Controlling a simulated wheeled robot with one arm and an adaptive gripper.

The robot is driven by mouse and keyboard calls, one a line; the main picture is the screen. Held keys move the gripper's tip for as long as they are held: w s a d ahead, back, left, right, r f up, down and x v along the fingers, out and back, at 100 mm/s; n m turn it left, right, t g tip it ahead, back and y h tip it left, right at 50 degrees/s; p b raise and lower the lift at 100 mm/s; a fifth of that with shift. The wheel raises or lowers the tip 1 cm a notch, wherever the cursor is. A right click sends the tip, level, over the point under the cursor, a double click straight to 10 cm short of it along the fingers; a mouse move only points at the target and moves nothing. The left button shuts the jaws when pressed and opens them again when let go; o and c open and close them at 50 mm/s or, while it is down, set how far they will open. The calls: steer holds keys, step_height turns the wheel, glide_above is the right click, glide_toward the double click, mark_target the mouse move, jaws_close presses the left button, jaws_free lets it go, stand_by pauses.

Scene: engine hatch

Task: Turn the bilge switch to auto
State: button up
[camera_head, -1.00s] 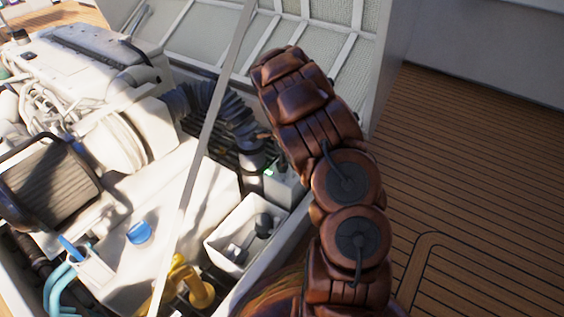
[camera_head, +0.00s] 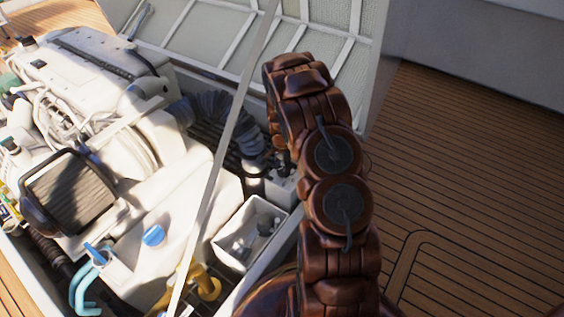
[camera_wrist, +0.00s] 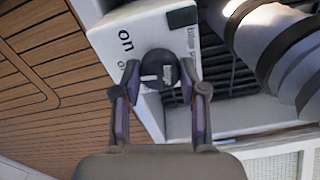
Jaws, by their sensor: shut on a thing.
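The bilge switch is a white box (camera_wrist: 112,28) with a dark round knob (camera_wrist: 160,64), seen close in the wrist view. It bears the word "on", part of another word below it, and a dark label, partly cut off. White marks show on the knob, but I cannot tell which setting it points to. My gripper (camera_wrist: 159,76) has one finger on each side of the knob and is shut on it. In the head view the switch box (camera_head: 282,187) sits at the hatch's right edge, partly behind my arm; the gripper is mostly hidden there.
A ribbed hose (camera_head: 222,110) runs close beside the switch. A white open bin (camera_head: 249,232) stands just in front of it. A thin strut (camera_head: 226,140) crosses the hatch left of my arm. The wooden deck (camera_head: 470,190) at right is clear.

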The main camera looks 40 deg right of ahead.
mark_target(282, 170)
steer(key=n+p, duration=0.2)
steer(key=n, duration=0.1)
steer(key=n+p, duration=0.3)
steer(key=shift+s+a+r, duration=0.1)
steer(key=shift+s+r, duration=0.05)
steer(key=n+p, duration=0.2)
steer(key=n, duration=0.3)
steer(key=shift+f+n, duration=0.2)
steer(key=shift+n, duration=0.1)
steer(key=o, duration=1.1)
steer(key=shift+o, duration=0.2)
steer(key=shift+r, duration=0.2)
step_height(282, 170, up, 12)
steer(key=shift+f, duration=0.15)
stand_by(0.5)
